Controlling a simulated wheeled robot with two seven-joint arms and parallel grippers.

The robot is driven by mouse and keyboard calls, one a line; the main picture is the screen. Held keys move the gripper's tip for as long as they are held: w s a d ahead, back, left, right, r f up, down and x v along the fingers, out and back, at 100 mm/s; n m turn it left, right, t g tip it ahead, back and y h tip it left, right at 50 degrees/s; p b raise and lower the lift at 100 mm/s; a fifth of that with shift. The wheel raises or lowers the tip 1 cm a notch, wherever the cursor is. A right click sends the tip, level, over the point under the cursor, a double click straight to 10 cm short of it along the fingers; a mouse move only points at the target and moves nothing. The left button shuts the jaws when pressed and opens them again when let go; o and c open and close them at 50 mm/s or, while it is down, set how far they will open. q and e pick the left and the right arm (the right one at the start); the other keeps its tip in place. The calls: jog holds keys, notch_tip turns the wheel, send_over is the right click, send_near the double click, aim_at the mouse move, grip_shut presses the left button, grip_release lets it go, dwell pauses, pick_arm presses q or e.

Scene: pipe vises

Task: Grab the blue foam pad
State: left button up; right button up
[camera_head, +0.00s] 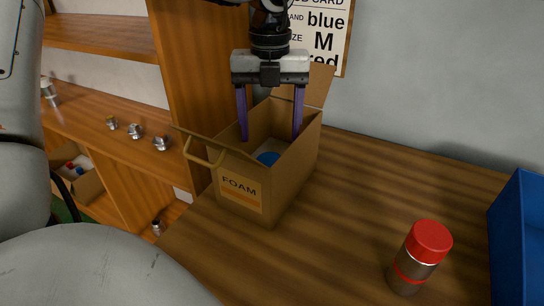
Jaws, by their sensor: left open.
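The blue foam pad (267,158) lies inside an open cardboard box (240,190) labelled FOAM. Only a small part of the pad shows past the box walls. My left gripper (271,135) points down over the box opening, its two purple fingers spread apart. Its fingertips reach about the level of the box rim, and nothing is between them. The pad shows below and between the fingers; I cannot tell the gap in height. My right gripper is not in view.
The box flaps stand open around the gripper. A bottle with a red cap (430,242) stands on the wooden table (360,200) at the right. A blue bin (508,240) is at the right edge. A shelf (100,118) with small metal parts is at the left.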

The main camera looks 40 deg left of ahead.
aim_at(270, 160)
pick_arm(q)
jog(key=shift+s+d+f+p, duration=0.1)
jog(key=shift+f+p, duration=0.05)
jog(key=shift+f, duration=1.6)
jog(key=shift+s+f+p, duration=0.1)
jog(key=shift+f+p, duration=0.05)
jog(key=shift+f, duration=1.6)
jog(key=c, duration=1.1)
